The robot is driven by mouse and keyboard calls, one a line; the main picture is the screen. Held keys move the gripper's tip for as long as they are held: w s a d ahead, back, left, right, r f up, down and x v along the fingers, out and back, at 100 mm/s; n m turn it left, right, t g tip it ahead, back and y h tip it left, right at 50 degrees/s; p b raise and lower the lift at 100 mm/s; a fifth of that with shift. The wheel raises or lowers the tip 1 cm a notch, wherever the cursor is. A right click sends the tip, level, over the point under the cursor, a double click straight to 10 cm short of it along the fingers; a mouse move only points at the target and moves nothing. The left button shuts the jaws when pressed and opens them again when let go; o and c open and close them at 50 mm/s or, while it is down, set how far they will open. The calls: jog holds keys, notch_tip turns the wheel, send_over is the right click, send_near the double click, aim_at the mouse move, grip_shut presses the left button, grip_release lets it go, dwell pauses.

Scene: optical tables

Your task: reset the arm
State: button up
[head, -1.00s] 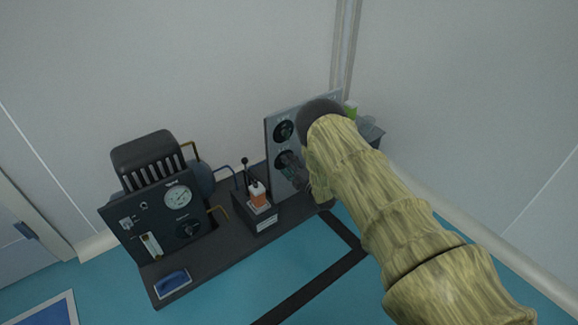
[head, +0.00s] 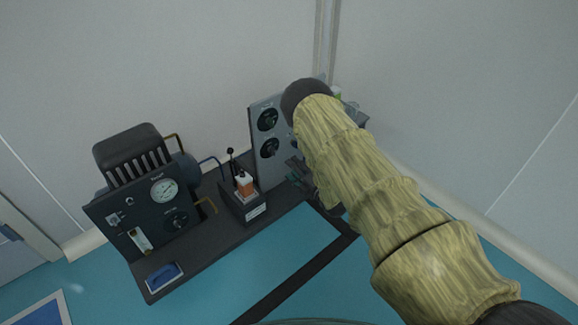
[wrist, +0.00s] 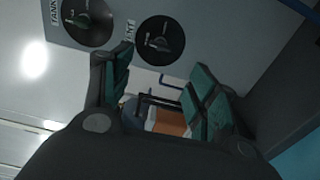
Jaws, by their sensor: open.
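My gripper (head: 300,172) is in front of the lower part of a grey upright panel, mostly hidden behind my arm in the head view. In the wrist view its two green-padded fingers (wrist: 163,80) stand apart with nothing held between them. The panel (wrist: 205,28) carries two round black knobs, one labelled TANK (wrist: 86,20) and the other (wrist: 160,42) with a partly hidden label. Both knobs also show in the head view, upper (head: 267,119) and lower (head: 270,148). The fingers appear clear of the knobs.
An orange-and-white bottle (head: 244,184) stands in a black holder (head: 244,206) left of the gripper; it shows beyond the fingers. A black gauge panel (head: 145,212) and a ribbed black unit (head: 131,147) stand further left. Walls close in behind; the blue surface (head: 262,262) in front is clear.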

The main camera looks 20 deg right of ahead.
jog(key=shift+s, duration=0.1)
dwell(0.4)
jog(key=s+a+f+m+g+h, duration=0.1)
jog(key=s+f+m+g+h, duration=0.3)
jog(key=s+m, duration=0.55)
jog(key=s+a+f+m+g+h, duration=0.15)
jog(key=s+f+m+g, duration=0.4)
jog(key=s, duration=0.85)
jog(key=s+a+r+m+g, duration=0.1)
jog(key=s+a+m+g, duration=0.15)
jog(key=s, duration=0.75)
jog(key=s+a+r+m+g+p, duration=0.1)
jog(key=s+r+m+g, duration=0.15)
jog(key=s, duration=0.65)
jog(key=s+a+r+m+g, duration=0.1)
jog(key=s+a+m+g, duration=0.15)
jog(key=s, duration=0.75)
notch_tip(320, 180, up, 32)
jog(key=p, duration=3.2)
jog(key=shift+d+f+h, duration=0.15)
jog(key=shift+d+h, duration=0.1)
jog(key=shift+h, duration=0.1)
